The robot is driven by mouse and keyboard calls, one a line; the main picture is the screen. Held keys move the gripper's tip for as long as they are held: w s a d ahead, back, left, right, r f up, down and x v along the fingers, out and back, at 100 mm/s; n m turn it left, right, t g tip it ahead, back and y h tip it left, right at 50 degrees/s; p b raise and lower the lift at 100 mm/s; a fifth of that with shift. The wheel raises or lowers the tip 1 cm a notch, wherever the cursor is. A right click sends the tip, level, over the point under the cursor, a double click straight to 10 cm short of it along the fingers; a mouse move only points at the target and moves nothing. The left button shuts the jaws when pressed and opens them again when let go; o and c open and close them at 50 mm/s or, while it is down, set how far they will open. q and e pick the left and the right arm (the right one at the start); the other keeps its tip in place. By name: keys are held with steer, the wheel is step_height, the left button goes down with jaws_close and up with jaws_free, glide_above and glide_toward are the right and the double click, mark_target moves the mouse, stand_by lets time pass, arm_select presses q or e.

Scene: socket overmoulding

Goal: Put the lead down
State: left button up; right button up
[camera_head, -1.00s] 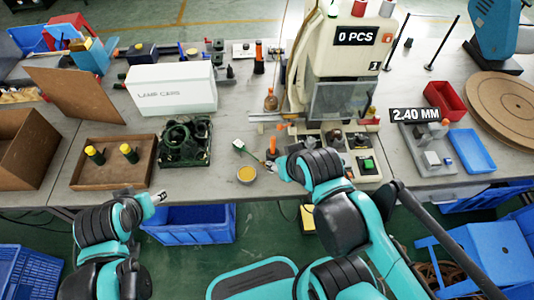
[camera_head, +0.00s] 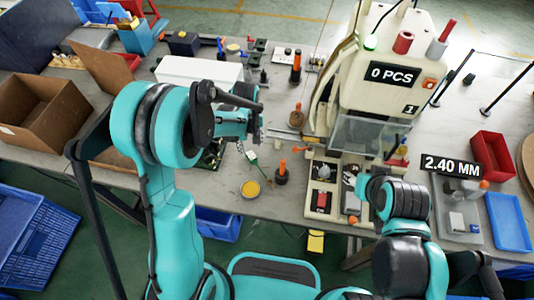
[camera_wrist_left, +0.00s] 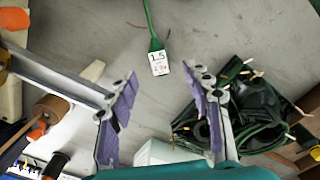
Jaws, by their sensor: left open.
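The green lead with a white tag marked 1.5 (camera_wrist_left: 159,63) lies on the grey table in the left wrist view. In the head view its tag (camera_head: 252,157) shows left of an orange-topped tool. My left gripper (camera_wrist_left: 163,92) is open, its purple pads on either side below the tag in the picture, with nothing between them. In the head view the left gripper (camera_head: 258,136) is just above the tag in the picture. My right gripper (camera_head: 366,190) is by the moulding machine's base, apart from the lead; its fingers are too unclear to judge.
A dark tray of tangled green leads (camera_wrist_left: 250,118) is beside my left gripper. A yellow-filled round tin (camera_head: 250,189) and the orange-topped tool (camera_head: 281,174) stand near the lead. The moulding machine (camera_head: 383,80) is to the right. A white box (camera_head: 196,70) stands behind the left arm.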

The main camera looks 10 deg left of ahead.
mark_target(253, 158)
arm_select(q)
step_height(253, 158, down, 3)
steer(key=shift+d+r+b, duration=0.1)
steer(key=shift+d+b, duration=0.05)
steer(key=shift+b, duration=0.35)
step_height(253, 158, down, 6)
steer(key=shift+d+r+b, duration=0.1)
steer(key=shift+r+b, duration=0.1)
steer(key=shift+b, duration=0.95)
steer(key=shift+r, duration=0.1)
jaws_close()
